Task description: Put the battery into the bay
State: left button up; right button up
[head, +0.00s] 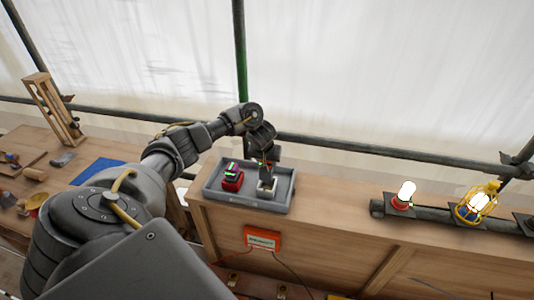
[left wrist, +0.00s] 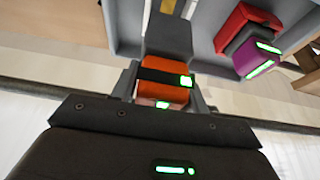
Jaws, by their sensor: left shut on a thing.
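My left gripper (head: 268,165) reaches over the right part of a grey tray (head: 262,207). It also shows in the left wrist view (left wrist: 165,90), shut on an orange battery (left wrist: 163,70) with a dark band and lit green marks. A dark grey block-like part (left wrist: 168,36) shows just beyond the battery; I cannot tell whether it belongs to it. A small white piece (head: 267,188) is in the tray just below the gripper. I cannot tell for sure which thing is the bay. My right gripper is not in view.
A red object with green lights (head: 232,180) stands in the tray's left part; purple shows beside it in the wrist view. An orange labelled box (head: 262,238) with wires is on the cabinet front. Lamps (head: 404,195) stand to the right. The cabinet top between is clear.

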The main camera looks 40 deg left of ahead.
aim_at(267, 177)
pick_arm(q)
jog(key=shift+f+b, duration=0.55)
jog(key=shift+f, duration=0.95)
jog(key=shift+p, duration=0.6)
jog(key=shift+p, duration=0.55)
dwell(0.6)
jog(key=shift+p, duration=0.5)
jog(key=shift+f+b, duration=1.55)
jog(key=shift+f, duration=1.3)
